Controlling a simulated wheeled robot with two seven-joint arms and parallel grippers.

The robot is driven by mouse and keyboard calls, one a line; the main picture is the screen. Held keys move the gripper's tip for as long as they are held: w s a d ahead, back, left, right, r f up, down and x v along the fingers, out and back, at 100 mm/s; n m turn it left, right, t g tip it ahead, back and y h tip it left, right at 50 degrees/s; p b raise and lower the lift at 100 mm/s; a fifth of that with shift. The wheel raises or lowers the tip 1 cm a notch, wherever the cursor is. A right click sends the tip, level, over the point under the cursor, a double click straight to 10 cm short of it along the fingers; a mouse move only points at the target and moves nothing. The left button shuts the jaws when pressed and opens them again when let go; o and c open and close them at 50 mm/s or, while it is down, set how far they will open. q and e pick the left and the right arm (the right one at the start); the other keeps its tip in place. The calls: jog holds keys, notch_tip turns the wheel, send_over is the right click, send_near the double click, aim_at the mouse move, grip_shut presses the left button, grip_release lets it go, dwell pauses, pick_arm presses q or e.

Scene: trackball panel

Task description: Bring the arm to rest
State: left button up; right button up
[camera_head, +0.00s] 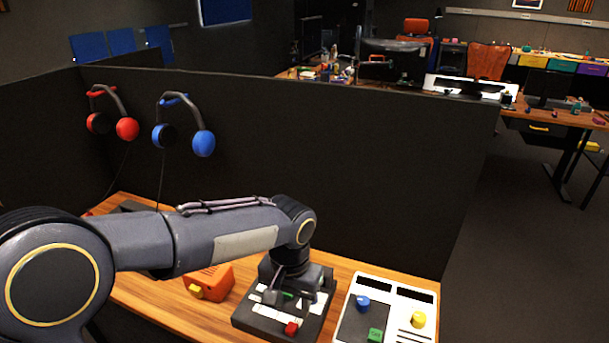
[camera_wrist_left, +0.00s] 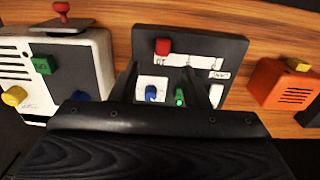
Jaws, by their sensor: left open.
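My left arm comes in from the left over the wooden desk and bends down at the wrist. My left gripper (camera_head: 294,296) is over a dark panel (camera_head: 257,325) and hides part of it. In the left wrist view its two fingers (camera_wrist_left: 163,72) stand apart, with nothing held between them. The dark panel (camera_wrist_left: 207,45) carries a red knob (camera_wrist_left: 163,46), white markings, a blue ball (camera_wrist_left: 152,92) and a small green part (camera_wrist_left: 180,96). I cannot tell whether the fingers touch the panel. My right gripper is not in view.
An orange box (camera_head: 214,281) with a yellow knob stands left of the panel. A white console (camera_head: 343,329) with blue, green and yellow controls stands right. A dark partition (camera_head: 330,160) with red headphones (camera_head: 127,128) and blue headphones (camera_head: 203,143) rises behind the desk.

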pick_arm(q)
jog(key=s+a+r+n+t+h, duration=0.1)
jog(key=s+a+r+h, duration=0.1)
jog(key=s+a+r, duration=0.3)
jog(key=s+a+n+t+h, duration=0.1)
jog(key=s+a+n, duration=0.15)
jog(key=a, duration=0.55)
jog(key=s+a+f+n+t, duration=0.1)
jog(key=s+a+n+t, duration=0.1)
jog(key=s, duration=0.9)
jog(key=shift+s+a+f+t+h, duration=0.2)
jog(key=shift+a+t+h, duration=0.2)
jog(key=shift+a+t, duration=0.5)
